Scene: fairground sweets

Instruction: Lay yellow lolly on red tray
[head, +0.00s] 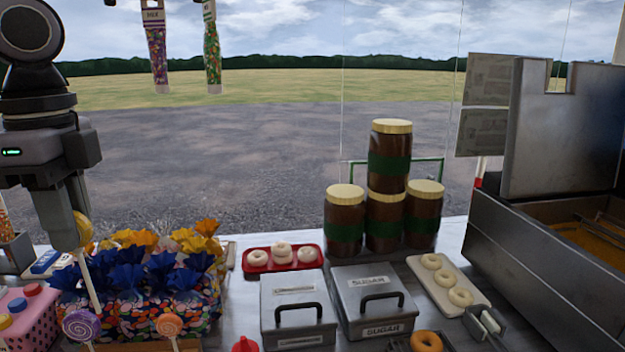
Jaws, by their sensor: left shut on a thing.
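The yellow lolly (83,229) is held in my left gripper (78,218) at the left of the head view. The gripper is shut on its round head, and its white stick hangs down, slightly tilted. It is in front of the sweet bags, near their left end. The red tray (285,269) lies on the metal counter to the right of the lolly, behind the sugar boxes. It carries several pale ring doughnuts (257,258), some stacked. My right gripper is not in view.
Sweet bags with blue and yellow tops (130,278) stand between lolly and tray. A purple swirl lolly (82,325) and an orange lolly (169,324) stand in front. Two sugar boxes (297,312), stacked brown jars (344,220) and a cream doughnut tray (468,300) are to the right.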

